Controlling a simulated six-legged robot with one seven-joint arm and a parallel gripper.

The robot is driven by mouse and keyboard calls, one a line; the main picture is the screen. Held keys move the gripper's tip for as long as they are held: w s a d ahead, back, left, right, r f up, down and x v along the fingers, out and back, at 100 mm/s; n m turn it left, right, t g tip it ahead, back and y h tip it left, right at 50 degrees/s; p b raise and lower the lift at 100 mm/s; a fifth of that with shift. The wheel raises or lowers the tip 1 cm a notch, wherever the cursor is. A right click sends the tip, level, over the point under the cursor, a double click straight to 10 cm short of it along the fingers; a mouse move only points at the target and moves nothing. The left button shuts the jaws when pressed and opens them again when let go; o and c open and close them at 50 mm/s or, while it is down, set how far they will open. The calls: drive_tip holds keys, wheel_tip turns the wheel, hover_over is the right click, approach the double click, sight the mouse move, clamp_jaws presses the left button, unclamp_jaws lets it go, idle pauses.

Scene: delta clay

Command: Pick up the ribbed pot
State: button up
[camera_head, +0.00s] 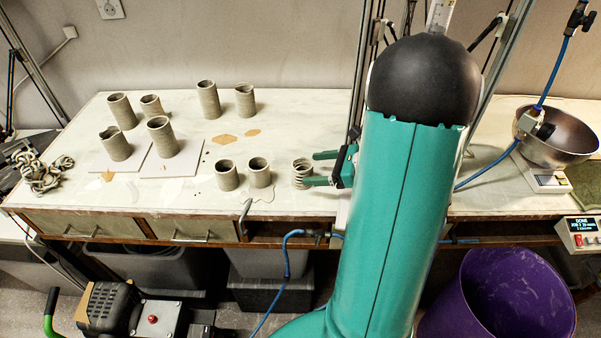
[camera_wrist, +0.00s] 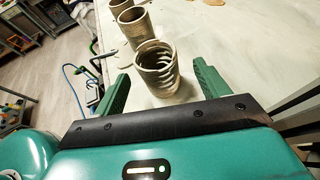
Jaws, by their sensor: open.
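The ribbed pot (camera_head: 301,175) is a small grey clay cylinder with spaced ridges. It stands upright near the table's front edge, at the right end of a short front row. In the wrist view the ribbed pot (camera_wrist: 157,72) stands between and just beyond my fingers, its open top and ridged inside showing. My gripper (camera_head: 320,169) is open, with its two green fingers pointing left at the pot. In the wrist view my gripper (camera_wrist: 160,85) has one finger on each side of the pot. I cannot tell whether either finger touches it.
Two smooth pots, one near (camera_head: 260,173) and one farther left (camera_head: 227,175), stand left of the ribbed pot. Several taller pots stand behind and left, some on white boards (camera_head: 104,165). A clay coil heap (camera_head: 46,173) lies far left. A metal bowl (camera_head: 557,142) stands right.

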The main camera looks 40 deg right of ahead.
sight(294, 166)
drive_tip(key=x, duration=0.6)
drive_tip(key=shift+a+r, duration=0.15)
drive_tip(key=shift+a, duration=0.15)
drive_tip(key=c, duration=1.1)
drive_tip(key=shift+o, duration=0.2)
drive_tip(key=shift+r, duration=0.1)
drive_tip(key=shift+w+r, duration=0.1)
drive_tip(key=shift+r, duration=0.35)
wheel_tip(294, 166, up, 2)
drive_tip(key=shift+r, duration=0.1)
drive_tip(key=s+d+r, duration=0.1)
drive_tip(key=s+r, duration=0.8)
drive_tip(key=s, duration=0.5)
drive_tip(key=shift+d+r, duration=0.15)
drive_tip(key=shift+r, duration=0.25)
